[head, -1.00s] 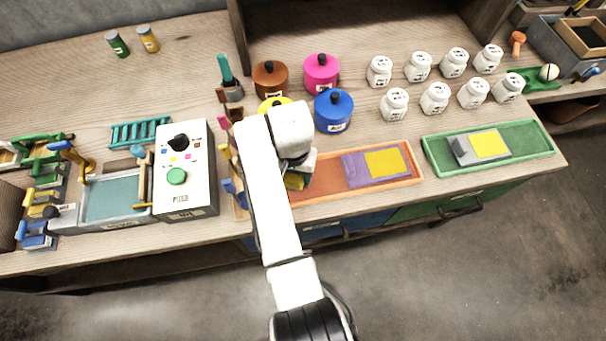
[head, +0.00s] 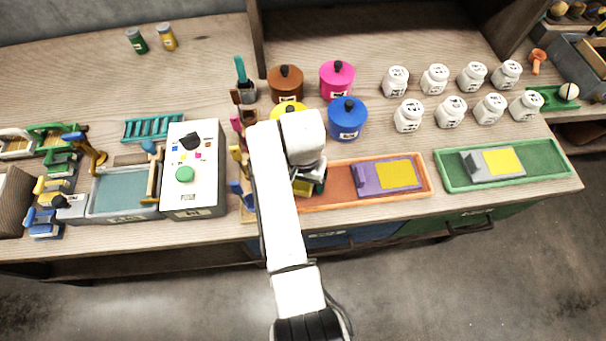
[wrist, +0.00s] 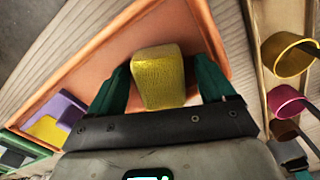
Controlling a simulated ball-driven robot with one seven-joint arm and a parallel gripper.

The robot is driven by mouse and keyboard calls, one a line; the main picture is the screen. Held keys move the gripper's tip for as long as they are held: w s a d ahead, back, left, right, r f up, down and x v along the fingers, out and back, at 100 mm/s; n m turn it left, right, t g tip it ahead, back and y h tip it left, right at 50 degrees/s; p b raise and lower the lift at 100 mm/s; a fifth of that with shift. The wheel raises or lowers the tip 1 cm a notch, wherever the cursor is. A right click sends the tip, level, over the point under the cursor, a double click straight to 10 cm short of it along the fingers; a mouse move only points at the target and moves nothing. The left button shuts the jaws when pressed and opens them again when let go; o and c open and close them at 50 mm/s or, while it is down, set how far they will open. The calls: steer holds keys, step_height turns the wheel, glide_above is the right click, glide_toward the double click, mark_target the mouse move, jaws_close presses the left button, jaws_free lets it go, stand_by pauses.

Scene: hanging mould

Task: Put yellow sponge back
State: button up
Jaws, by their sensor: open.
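The yellow sponge (wrist: 158,78) lies in the orange tray (wrist: 135,28), near the tray's end, in the wrist view. My gripper (wrist: 160,90) is open, with one green finger on each side of the sponge and a visible gap to each finger. In the head view my gripper (head: 308,182) is over the left end of the orange tray (head: 425,170), and my arm hides most of that end. A bit of the yellow sponge (head: 302,188) shows below the gripper.
A purple block with a yellow patch (head: 368,180) is in the same tray. A green tray (head: 540,165) stands to the right. Lidded pots (head: 348,120) and several white jars (head: 409,118) stand behind. A white control box (head: 195,180) and coloured holders (head: 241,190) are on the left.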

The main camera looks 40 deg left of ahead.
step_height(320, 180, up, 12)
steer(key=b, duration=0.1)
stand_by(0.4)
steer(key=shift+m, duration=0.8)
steer(key=w+d+f, duration=0.1)
steer(key=d+f, duration=0.1)
steer(key=d, duration=0.3)
steer(key=w+d+f, duration=0.1)
steer(key=d+f, duration=0.1)
steer(key=d, duration=0.3)
steer(key=w+d+f, duration=0.2)
steer(key=d, duration=0.3)
steer(key=shift+d+f, duration=0.25)
steer(key=shift+f, duration=0.1)
steer(key=s+d+f+m, duration=0.1)
steer(key=s+d+f, duration=0.15)
steer(key=d, duration=0.65)
steer(key=s+d+f+m, duration=0.1)
steer(key=s+d, duration=0.3)
steer(key=d, duration=0.5)
steer(key=s+d+f+m, duration=0.1)
steer(key=s+d+f, duration=0.15)
steer(key=d, duration=0.65)
steer(key=s+d+r+m+t, duration=0.1)
steer(key=s+d+r, duration=0.1)
steer(key=s+d, duration=0.6)
steer(key=s, duration=0.4)
steer(key=shift+d, duration=0.1)
